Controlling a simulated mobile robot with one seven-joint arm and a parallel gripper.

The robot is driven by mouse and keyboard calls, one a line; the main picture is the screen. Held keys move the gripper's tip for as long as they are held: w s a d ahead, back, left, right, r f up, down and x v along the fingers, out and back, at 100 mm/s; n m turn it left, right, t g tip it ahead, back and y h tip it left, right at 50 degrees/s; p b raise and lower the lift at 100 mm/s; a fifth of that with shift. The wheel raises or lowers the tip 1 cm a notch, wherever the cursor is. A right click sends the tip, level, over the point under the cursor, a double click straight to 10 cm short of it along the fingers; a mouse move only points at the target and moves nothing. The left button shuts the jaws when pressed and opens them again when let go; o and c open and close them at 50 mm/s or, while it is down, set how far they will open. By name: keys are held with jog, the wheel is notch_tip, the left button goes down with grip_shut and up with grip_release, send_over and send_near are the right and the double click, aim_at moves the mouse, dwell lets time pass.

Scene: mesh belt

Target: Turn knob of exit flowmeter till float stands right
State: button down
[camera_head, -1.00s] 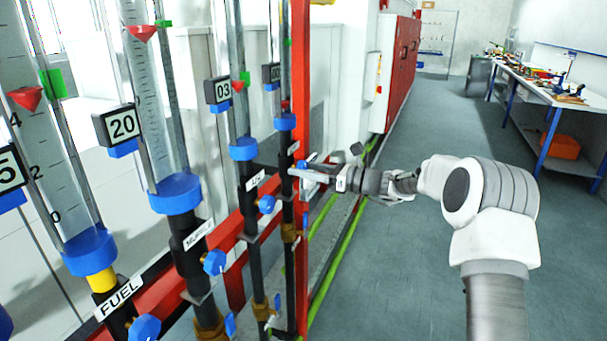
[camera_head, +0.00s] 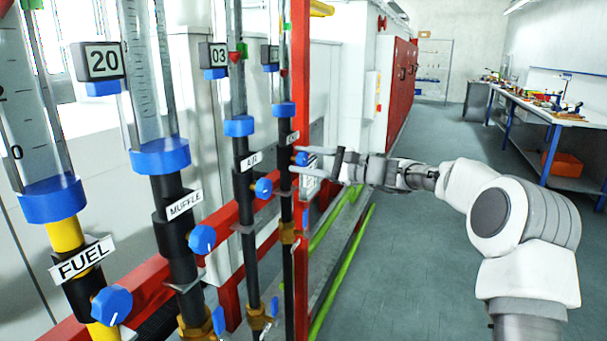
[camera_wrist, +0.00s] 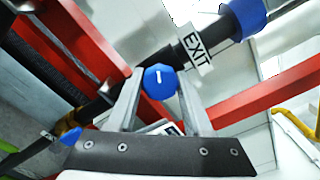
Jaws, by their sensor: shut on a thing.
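The exit flowmeter is the farthest tube in the head view, with its EXIT label (camera_head: 292,138) under a blue collar (camera_head: 284,109). Its red float (camera_head: 283,73) looks small and stands below the green marker (camera_head: 287,27). The blue exit knob (camera_head: 301,158) sits below the label. In the wrist view the knob (camera_wrist: 160,79) shows a white line and lies between my two fingers, near the EXIT label (camera_wrist: 197,48). My gripper (camera_head: 299,162) is shut on the knob. The float and tube scale are not visible in the wrist view.
The AIR (camera_head: 251,160), MUFFLE (camera_head: 184,204) and FUEL (camera_head: 82,261) flowmeters stand nearer, each with a blue knob. A red upright (camera_head: 300,60) and green pipes (camera_head: 340,262) are close to my gripper. The floor on the right is clear up to the workbench (camera_head: 545,110).

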jog(key=n+b, duration=0.3)
jog(key=shift+f+n+b, duration=0.25)
jog(key=shift+n+b, duration=0.15)
jog(key=n+b, duration=0.3)
jog(key=shift+n+b, duration=0.3)
jog(key=shift+b, duration=0.05)
jog(key=n+b, duration=0.3)
jog(key=shift+r, duration=0.1)
jog(key=shift+r+n+b, duration=0.15)
jog(key=shift+n+b, duration=1)
jog(key=shift+n, duration=0.65)
jog(key=shift+c, duration=1.5)
grip_release()
jog(key=shift+r, duration=0.1)
